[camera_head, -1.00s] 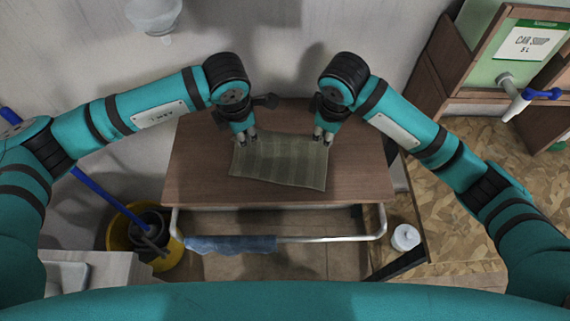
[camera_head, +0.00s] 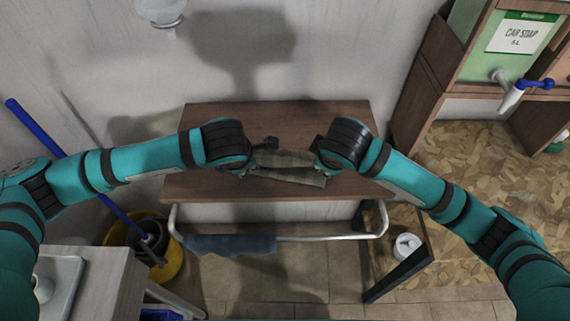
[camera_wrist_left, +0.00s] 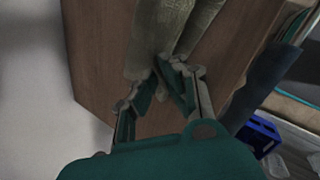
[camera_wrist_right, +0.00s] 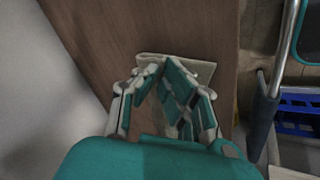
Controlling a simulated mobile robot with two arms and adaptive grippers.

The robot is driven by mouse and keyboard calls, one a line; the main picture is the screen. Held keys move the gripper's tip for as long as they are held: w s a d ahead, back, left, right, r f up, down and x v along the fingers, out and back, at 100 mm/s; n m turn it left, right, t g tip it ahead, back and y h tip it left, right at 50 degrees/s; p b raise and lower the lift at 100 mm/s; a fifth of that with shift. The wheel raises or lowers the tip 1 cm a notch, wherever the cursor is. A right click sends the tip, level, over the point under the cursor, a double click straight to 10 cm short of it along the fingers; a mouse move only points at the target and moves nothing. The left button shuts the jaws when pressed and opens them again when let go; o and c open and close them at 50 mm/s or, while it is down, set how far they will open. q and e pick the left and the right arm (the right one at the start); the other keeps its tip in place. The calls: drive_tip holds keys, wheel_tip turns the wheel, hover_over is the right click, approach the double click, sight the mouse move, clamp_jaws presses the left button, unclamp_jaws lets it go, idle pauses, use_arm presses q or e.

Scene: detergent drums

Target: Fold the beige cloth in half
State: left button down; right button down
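The beige cloth (camera_head: 288,175) lies bent over on the brown table, with a raised strip along its far side above a lower flap. My left gripper (camera_head: 247,168) is at its left end. In the left wrist view its fingertips (camera_wrist_left: 163,68) close on the edge of the cloth (camera_wrist_left: 158,35), which hangs in two parts. My right gripper (camera_head: 324,168) is at the right end, mostly hidden by its wrist. In the right wrist view its fingertips (camera_wrist_right: 160,68) meet on the cloth edge (camera_wrist_right: 200,70).
The table top (camera_head: 215,185) is otherwise bare. A metal rail (camera_head: 330,238) with a blue cloth (camera_head: 230,244) runs along its front. A yellow bucket (camera_head: 168,262) stands at left, a white container (camera_head: 406,246) at right. A soap drum shelf is at the right.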

use_arm(q)
drive_tip(key=c, duration=1.2)
unclamp_jaws()
drive_tip(key=shift+s+a, duration=0.1)
use_arm(e)
drive_tip(key=c, duration=1.2)
unclamp_jaws()
drive_tip(key=shift+s+d+r, duration=0.1)
use_arm(q)
drive_tip(key=shift+r, duration=0.15)
use_arm(e)
drive_tip(key=shift+r, duration=0.1)
use_arm(q)
drive_tip(key=s+v, duration=0.1)
drive_tip(key=v, duration=0.9)
use_arm(e)
drive_tip(key=s+v, duration=0.1)
drive_tip(key=v, duration=0.9)
use_arm(q)
drive_tip(key=shift+s, duration=0.1)
use_arm(e)
drive_tip(key=shift+s, duration=0.1)
